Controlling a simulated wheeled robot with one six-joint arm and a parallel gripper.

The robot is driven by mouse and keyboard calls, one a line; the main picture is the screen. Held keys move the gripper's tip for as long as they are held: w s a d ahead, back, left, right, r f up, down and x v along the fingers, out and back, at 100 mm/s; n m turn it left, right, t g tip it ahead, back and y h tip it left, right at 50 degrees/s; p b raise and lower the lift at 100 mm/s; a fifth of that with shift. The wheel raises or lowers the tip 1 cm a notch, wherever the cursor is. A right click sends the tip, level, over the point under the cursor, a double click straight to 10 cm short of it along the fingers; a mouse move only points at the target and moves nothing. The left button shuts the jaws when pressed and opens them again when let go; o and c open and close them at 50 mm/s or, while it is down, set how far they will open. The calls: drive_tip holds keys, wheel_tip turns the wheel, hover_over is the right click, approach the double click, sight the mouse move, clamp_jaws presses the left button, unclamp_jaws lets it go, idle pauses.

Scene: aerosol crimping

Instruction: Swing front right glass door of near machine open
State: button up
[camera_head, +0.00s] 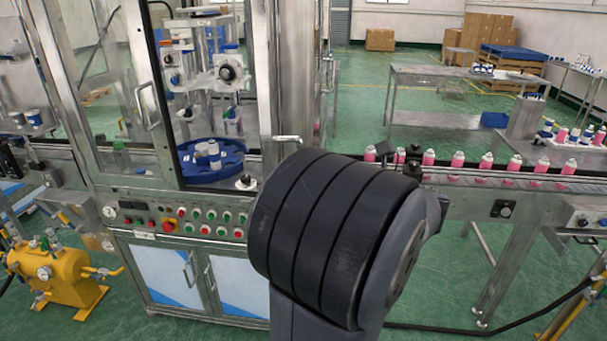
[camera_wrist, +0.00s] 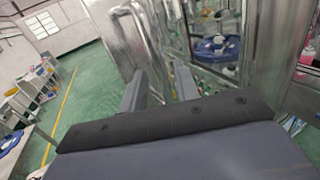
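The near machine (camera_head: 190,212) stands at left and centre in the head view, with a steel frame and glazed front. Its front right section (camera_head: 212,120) shows a blue round table (camera_head: 212,160) inside; I cannot tell how far its glass door stands open. A bent steel handle (camera_head: 287,138) shows just above my arm. In the wrist view my gripper (camera_wrist: 160,86) has its two fingers apart, with nothing seen gripped. They point at a steel post, beside a curved steel tube (camera_wrist: 128,12). In the head view my arm hides the gripper.
A conveyor (camera_head: 470,178) with several pink cans runs off to the right. A left glass door with a handle (camera_head: 148,105) is beside the right section. Buttons (camera_head: 200,228) line the front below. A yellow pump unit (camera_head: 62,275) stands on the floor at left.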

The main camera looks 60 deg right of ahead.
drive_tip(key=s+b, duration=0.1)
drive_tip(key=s, duration=0.6)
drive_tip(key=shift+s+d, duration=0.15)
drive_tip(key=w, duration=0.3)
drive_tip(key=w+p, duration=0.1)
drive_tip(key=w, duration=0.3)
drive_tip(key=w+p, duration=0.1)
drive_tip(key=w, duration=0.3)
drive_tip(key=shift+a, duration=0.25)
drive_tip(key=shift+a, duration=0.15)
